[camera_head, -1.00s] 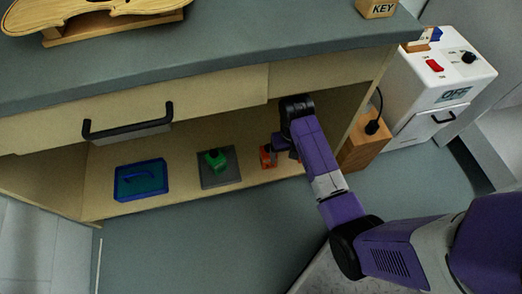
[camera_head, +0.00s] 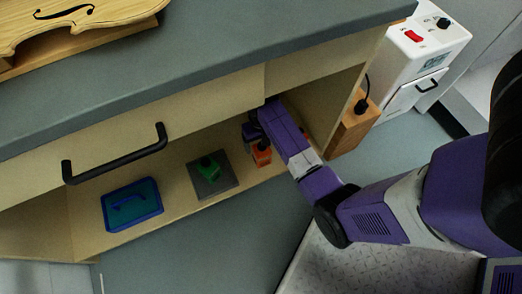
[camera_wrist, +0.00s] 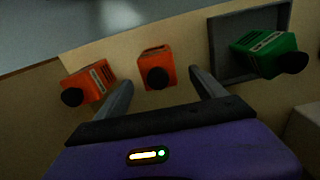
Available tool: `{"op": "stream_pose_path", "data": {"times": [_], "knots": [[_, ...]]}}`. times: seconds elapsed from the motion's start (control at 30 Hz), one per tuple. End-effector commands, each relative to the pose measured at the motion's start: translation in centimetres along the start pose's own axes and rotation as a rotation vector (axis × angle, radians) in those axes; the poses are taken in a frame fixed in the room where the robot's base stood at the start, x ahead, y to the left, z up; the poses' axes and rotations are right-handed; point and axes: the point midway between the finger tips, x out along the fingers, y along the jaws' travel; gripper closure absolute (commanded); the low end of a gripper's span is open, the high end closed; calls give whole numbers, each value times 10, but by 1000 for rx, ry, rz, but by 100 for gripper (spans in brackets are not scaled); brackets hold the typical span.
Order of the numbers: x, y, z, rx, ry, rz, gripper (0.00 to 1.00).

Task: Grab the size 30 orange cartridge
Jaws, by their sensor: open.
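Two orange cartridges with black knobs stand on the shelf. In the wrist view, one orange cartridge (camera_wrist: 155,62) is between the finger lines, just beyond my gripper (camera_wrist: 161,78). The other orange cartridge (camera_wrist: 97,77) is to the left, outside the left finger, with a label on its side. I cannot read a size on either, so I cannot tell which is 30. My gripper is open and empty. In the head view, my gripper (camera_head: 252,134) is inside the cabinet, by an orange cartridge (camera_head: 261,157); the arm hides the area to its right.
A green cartridge (camera_wrist: 262,48) sits on a grey pad (camera_wrist: 222,67) to the right in the wrist view. In the head view, a blue tray (camera_head: 107,222) lies farther left on the shelf (camera_head: 174,215). The overhanging drawer (camera_head: 215,108) and the wooden block (camera_head: 350,128) bound the space.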

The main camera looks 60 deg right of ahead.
Motion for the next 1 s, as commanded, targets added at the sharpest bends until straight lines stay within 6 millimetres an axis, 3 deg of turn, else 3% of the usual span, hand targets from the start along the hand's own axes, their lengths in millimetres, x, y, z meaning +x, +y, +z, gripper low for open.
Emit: {"op": "stream_pose_path", "data": {"times": [0.33,0.63,1.0], "knots": [[45,2,2,-1,-2,0,20],[47,2,2,0,0,0,20],[47,3,2,0,0,0,93]]}}
